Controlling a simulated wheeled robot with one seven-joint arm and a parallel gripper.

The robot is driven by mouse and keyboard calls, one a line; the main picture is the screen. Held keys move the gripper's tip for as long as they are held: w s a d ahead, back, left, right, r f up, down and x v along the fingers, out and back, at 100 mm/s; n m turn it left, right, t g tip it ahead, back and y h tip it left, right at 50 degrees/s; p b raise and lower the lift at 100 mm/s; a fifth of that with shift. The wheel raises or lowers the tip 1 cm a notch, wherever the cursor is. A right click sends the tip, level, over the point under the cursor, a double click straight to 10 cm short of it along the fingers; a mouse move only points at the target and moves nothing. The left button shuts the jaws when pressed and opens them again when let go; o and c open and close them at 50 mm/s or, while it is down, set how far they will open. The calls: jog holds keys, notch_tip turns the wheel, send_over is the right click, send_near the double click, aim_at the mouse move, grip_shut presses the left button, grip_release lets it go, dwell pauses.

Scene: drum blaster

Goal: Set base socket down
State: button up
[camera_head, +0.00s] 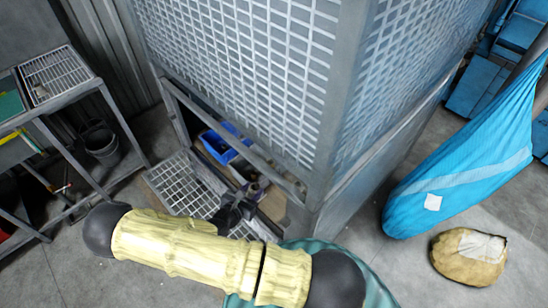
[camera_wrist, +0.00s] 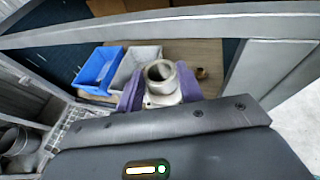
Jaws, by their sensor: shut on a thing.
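The base socket (camera_wrist: 160,72) is a grey metal ring-shaped collar on a pale flat base, seen in the wrist view. My gripper (camera_wrist: 158,90) has its two purple fingers on either side of it and is shut on it. The socket is over or on a brown board (camera_wrist: 205,50) inside the low opening of the mesh cabinet; I cannot tell whether it touches the board. In the head view my gripper (camera_head: 234,208) is a small dark shape at the cabinet's opening, and the socket is hard to make out there.
A blue bin (camera_wrist: 97,70) and a grey bin (camera_wrist: 136,68) stand left of the socket. A small brass-coloured piece (camera_wrist: 202,73) lies to its right. The cabinet's frame bar (camera_wrist: 160,25) crosses above. A wire grid (camera_head: 180,186) lies at the opening's left. A blue hammock-like cloth (camera_head: 460,165) hangs right.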

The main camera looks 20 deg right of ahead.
jog(key=w+d+f+b, duration=0.2)
jog(key=d+f+b, duration=0.2)
jog(key=f+b, duration=0.4)
jog(key=w+d+f+m+g+b, duration=0.1)
jog(key=d+f+b, duration=0.3)
jog(key=b, duration=1.2)
jog(key=w+d+f+h+b, duration=0.1)
jog(key=w+d+f+b, duration=0.2)
jog(key=f+b, duration=0.9)
jog(key=shift+w+d+f, duration=0.3)
jog(key=shift+d+f, duration=0.25)
jog(key=shift+d, duration=0.4)
notch_tip(320, 180, down, 6)
jog(key=b, duration=0.1)
jog(key=shift+b, duration=0.35)
jog(key=shift+f, duration=0.1)
jog(key=shift+f+b, duration=0.6)
jog(key=shift+f, duration=1.3)
jog(key=shift+f, duration=0.15)
